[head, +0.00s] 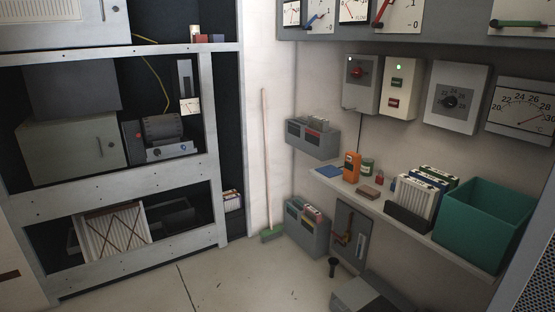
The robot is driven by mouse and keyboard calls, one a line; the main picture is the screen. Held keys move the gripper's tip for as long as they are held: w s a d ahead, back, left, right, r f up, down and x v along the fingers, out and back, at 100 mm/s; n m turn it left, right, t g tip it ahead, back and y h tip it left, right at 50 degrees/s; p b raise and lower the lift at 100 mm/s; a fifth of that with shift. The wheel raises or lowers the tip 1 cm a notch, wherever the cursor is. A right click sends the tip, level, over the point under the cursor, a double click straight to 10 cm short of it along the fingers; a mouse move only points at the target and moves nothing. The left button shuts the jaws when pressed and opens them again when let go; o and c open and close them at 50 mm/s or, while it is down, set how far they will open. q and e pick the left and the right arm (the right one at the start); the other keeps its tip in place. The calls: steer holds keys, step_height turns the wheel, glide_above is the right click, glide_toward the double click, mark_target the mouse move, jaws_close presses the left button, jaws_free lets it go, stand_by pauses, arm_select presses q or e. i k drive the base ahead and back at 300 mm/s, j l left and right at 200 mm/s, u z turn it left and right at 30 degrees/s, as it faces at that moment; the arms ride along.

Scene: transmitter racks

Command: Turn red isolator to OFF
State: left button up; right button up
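The isolator is a grey wall box (359,96) with a red rotary handle (358,72) on its front, on the right-hand wall above the shelf. Neither of my grippers is in view.
A cream button box (402,98) and a grey box with a black dial (452,102) hang right of the isolator. Below, the shelf (465,246) holds binders and a teal bin (485,222). A broom (266,160) leans in the corner. Some floor (215,280) is clear.

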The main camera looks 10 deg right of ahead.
mark_target(357, 72)
steer(key=i+j+z, duration=0.25)
steer(key=i+z, duration=0.15)
steer(key=i+j+z, duration=0.8)
steer(key=j, duration=0.15)
steer(key=k+l, duration=0.05)
steer(key=k, duration=0.05)
